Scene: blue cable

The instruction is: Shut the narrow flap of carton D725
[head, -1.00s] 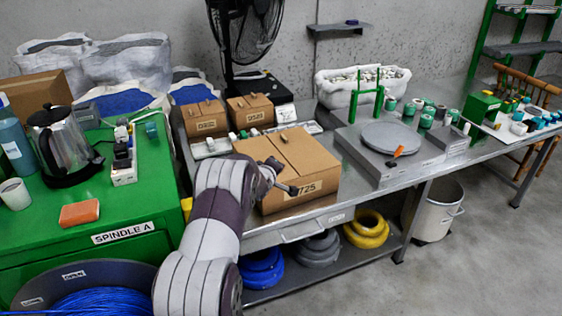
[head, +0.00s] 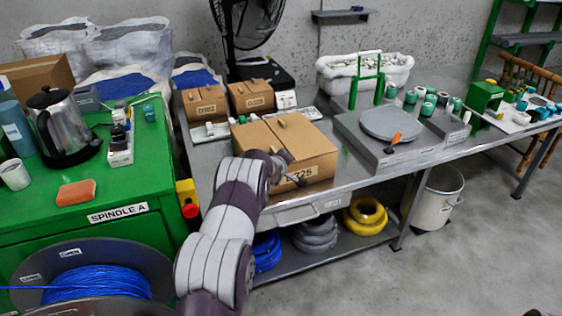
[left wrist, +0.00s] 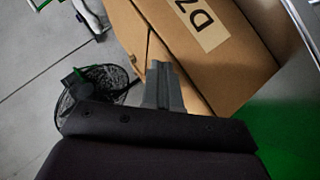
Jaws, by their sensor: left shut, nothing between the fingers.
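Carton D725 (head: 313,157) is a brown box on the metal bench, its label on the front face. Its top shows two panels meeting at a seam, with a small tab on the far edge. I cannot tell which panel is the narrow flap or whether it lies fully flat. My left gripper (head: 293,170) is at the front left of the carton, covering part of the front face near the label. In the left wrist view, its shut, empty fingers (left wrist: 163,86) are close beside the carton (left wrist: 232,70); contact is unclear. My right gripper is not in view.
Two small cartons (head: 205,104) (head: 251,96) stand behind D725. A turntable scale (head: 390,123) with an orange-handled tool is to its right. The green spindle cabinet (head: 95,170) is at left, with a blue cable reel (head: 95,283) in front.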

